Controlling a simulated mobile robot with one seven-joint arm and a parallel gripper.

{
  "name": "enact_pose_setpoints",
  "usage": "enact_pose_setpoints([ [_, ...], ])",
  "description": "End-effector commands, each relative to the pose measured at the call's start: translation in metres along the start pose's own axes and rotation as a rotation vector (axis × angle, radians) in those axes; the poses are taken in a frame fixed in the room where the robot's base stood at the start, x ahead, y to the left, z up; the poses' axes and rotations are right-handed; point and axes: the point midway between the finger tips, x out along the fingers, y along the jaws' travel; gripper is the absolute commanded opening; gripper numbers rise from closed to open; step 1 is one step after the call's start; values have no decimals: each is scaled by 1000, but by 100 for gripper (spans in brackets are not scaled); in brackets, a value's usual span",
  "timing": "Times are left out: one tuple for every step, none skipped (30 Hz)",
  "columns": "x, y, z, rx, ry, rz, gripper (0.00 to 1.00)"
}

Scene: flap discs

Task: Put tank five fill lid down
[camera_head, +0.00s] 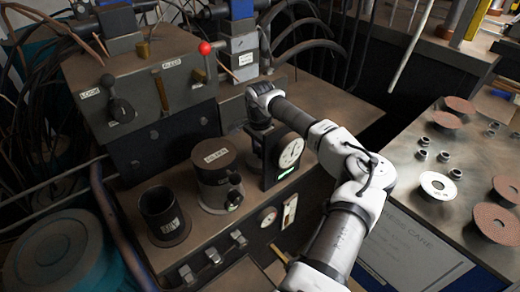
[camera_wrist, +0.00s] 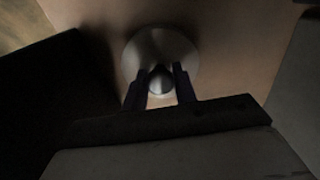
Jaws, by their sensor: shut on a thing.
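My gripper (camera_wrist: 161,70) is shut on a small rounded metal knob (camera_wrist: 160,84) in the wrist view. The knob stands at the middle of a round, shiny metal disc (camera_wrist: 160,42), with a plain brown surface (camera_wrist: 230,50) around it. I cannot tell whether this piece is the tank five fill lid. In the head view my arm reaches in from the lower right. Its end (camera_head: 260,103) is bent down behind the dial box (camera_head: 285,158); the fingertips and the held piece cannot be made out there.
A lidded dark cylinder (camera_head: 217,180) and an open dark cup (camera_head: 164,215) stand left of the dial box. A red-knobbed lever (camera_head: 210,58) and a black lever (camera_head: 120,108) rise behind. Discs and small rings lie on the metal table (camera_head: 415,235) at right.

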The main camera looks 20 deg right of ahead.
Motion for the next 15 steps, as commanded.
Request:
enact_pose_setpoints([
  [1,0,0,0,0,0,32],
  [0,0,0,0,0,0,36],
  [0,0,0,0,0,0,41],
  [0,0,0,0,0,0,45],
  [0,0,0,0,0,0,49],
  [0,0,0,0,0,0,50],
  [0,0,0,0,0,0,50],
  [0,0,0,0,0,0,50],
  [0,0,0,0,0,0,50],
  [0,0,0,0,0,0,50],
  [0,0,0,0,0,0,50],
  [0,0,0,0,0,0,50],
  [0,0,0,0,0,0,50],
  [-1,0,0,0,0,0,50],
  [-4,0,0,0,0,0,50],
])
